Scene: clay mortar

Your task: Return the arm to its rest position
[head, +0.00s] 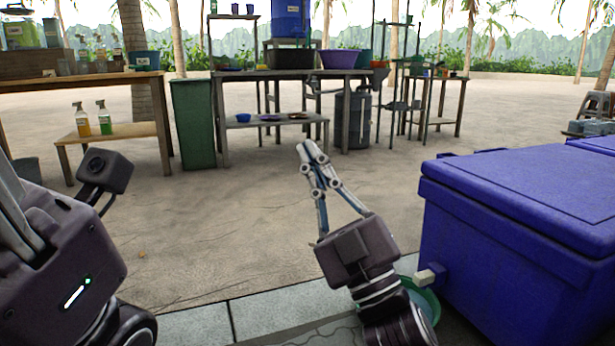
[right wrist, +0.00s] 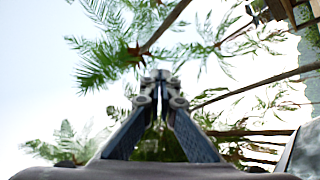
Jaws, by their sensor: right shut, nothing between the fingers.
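My right gripper (head: 312,152) is raised in the middle of the head view, its fingers pointing up and away from me. Its fingertips meet and hold nothing. In the right wrist view the right gripper (right wrist: 158,76) shows shut against bright sky and palm fronds. Its arm comes up from the bottom of the head view, left of a blue cooler (head: 470,235), apart from the cooler's front. My left arm shows at the lower left of the head view with a camera on it; the left fingertips are not seen.
A teal basin (head: 428,302) sits under the cooler's tap, partly behind my right wrist. A wooden table (head: 100,82) with spray bottles below stands at the left. A green bin (head: 193,122) and a wash table (head: 250,74) stand at the back. The sand between is clear.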

